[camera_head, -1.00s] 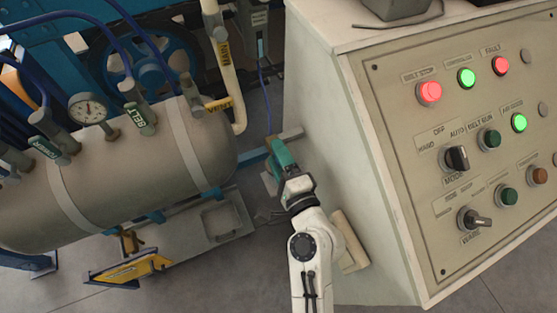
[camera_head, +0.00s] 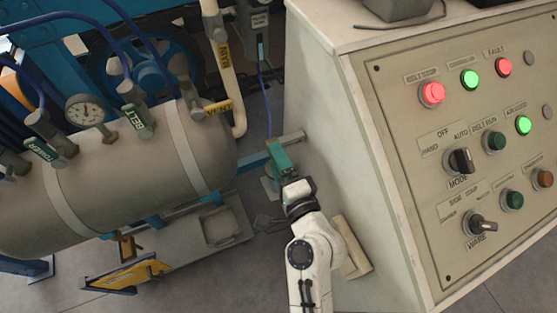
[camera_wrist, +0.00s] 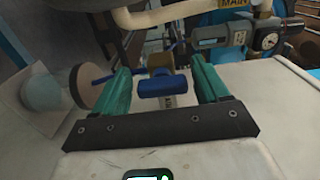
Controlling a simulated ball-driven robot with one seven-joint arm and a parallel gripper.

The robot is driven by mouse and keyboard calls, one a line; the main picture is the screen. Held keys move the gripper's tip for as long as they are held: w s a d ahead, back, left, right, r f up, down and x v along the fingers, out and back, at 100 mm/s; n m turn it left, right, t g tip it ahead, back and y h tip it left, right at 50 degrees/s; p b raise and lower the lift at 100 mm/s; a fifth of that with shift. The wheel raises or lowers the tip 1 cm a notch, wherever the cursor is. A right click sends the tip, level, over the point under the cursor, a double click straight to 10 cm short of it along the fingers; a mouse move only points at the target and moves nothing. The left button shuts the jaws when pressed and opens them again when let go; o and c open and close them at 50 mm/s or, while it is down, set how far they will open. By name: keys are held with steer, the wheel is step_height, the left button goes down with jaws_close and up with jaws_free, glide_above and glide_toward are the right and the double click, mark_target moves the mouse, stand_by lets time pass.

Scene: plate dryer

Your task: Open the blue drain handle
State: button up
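In the wrist view, a blue handle (camera_wrist: 163,87) sits in front of a brass-coloured fitting (camera_wrist: 160,62), with a small pale tag below it. My gripper (camera_wrist: 161,64) is open, with one teal finger on each side of the handle in the picture. Gaps show on both sides, and I see no contact. How far the handle is from the fingertips is hard to tell. In the head view, my gripper (camera_head: 277,152) points away between the grey tank (camera_head: 120,170) and the control cabinet (camera_head: 330,150). I cannot clearly pick out the blue handle there.
The cabinet's side wall is close on my gripper's right. A beige pipe (camera_head: 228,85) drops past the tank's right end. A blue beam (camera_head: 252,162) runs near the fingers. Grey floor shows in front.

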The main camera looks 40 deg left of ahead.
steer(key=shift+o, duration=0.5)
steer(key=shift+d, duration=0.15)
steer(key=b+v, duration=0.1)
steer(key=v, duration=0.9)
steer(key=shift+s+d+b, duration=0.15)
steer(key=shift+d+b, duration=0.1)
steer(key=shift+b, duration=0.1)
